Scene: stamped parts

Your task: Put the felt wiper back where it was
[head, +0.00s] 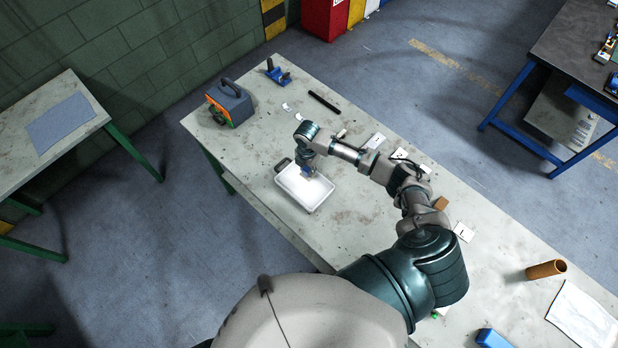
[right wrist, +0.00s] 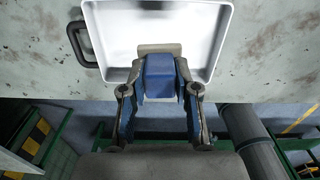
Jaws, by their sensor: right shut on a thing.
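My right gripper (right wrist: 160,100) is shut on a blue block with a grey-beige pad at its far end, which looks like the felt wiper (right wrist: 160,68). In the right wrist view the wiper is over the near part of the white tray (right wrist: 205,71). I cannot tell whether its pad touches the tray floor. In the head view my right gripper (head: 309,171) is at the tray (head: 320,205), and the wiper is too small there to make out clearly. The tray has a dark handle on its far left side. My left gripper is not in view.
A black bar (head: 324,101) and several white cards lie along the far edge. A brown tube (head: 545,269) and a blue block (head: 493,338) are at the lower right.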

